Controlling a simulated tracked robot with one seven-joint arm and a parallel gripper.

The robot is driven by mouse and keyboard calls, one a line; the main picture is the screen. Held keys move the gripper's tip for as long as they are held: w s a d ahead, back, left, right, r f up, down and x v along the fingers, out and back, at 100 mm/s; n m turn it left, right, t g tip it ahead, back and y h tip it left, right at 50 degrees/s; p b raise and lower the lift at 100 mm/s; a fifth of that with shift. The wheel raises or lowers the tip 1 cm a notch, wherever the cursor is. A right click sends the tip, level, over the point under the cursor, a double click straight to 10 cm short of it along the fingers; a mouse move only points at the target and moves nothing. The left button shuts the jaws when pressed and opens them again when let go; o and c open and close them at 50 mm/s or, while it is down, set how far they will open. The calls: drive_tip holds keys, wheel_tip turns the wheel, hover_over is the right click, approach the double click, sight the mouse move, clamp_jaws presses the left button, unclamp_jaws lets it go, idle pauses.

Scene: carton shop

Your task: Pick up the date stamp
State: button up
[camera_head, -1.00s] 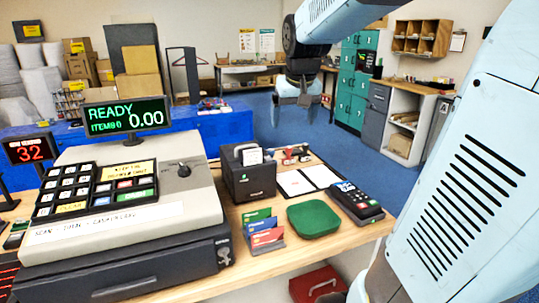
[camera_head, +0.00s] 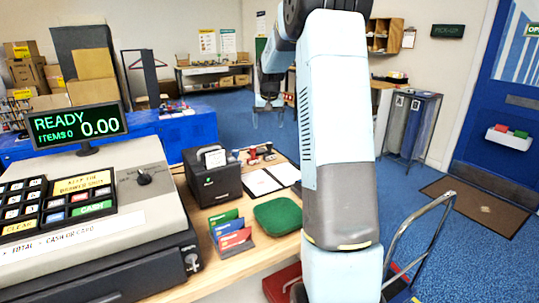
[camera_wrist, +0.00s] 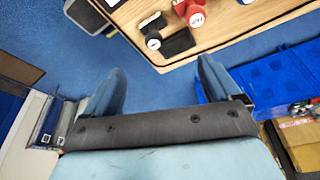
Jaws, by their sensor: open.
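Small stamps stand near the counter's far edge. In the wrist view one is black (camera_wrist: 152,25) with a round pale end, and one is red (camera_wrist: 190,11) with a lettered pale end. A flat black pad (camera_wrist: 178,42) lies beside them. I cannot tell which stamp is the date stamp. In the head view they form a small red and dark group (camera_head: 258,154). My gripper (camera_wrist: 162,85) is open and empty, its fingers over blue floor just off the counter edge, apart from the stamps. In the head view my gripper (camera_head: 268,106) hangs beyond the counter.
The counter (camera_head: 205,270) holds a cash register (camera_head: 95,205), a dark box (camera_head: 212,178), a card rack (camera_head: 233,243), a green pad (camera_head: 278,216) and an open folder (camera_head: 262,182). A blue bench (camera_head: 185,130) stands behind. Blue floor (camera_head: 235,118) is clear beyond.

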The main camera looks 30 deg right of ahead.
sight(269, 148)
drive_tip(key=x, duration=0.9)
drive_tip(key=shift+d, duration=0.15)
drive_tip(key=shift+d+x, duration=0.2)
drive_tip(key=shift+x, duration=2.4)
drive_tip(key=shift+s, duration=0.2)
drive_tip(key=c, duration=1.1)
drive_tip(key=shift+r, duration=0.15)
drive_tip(key=shift+c, duration=0.2)
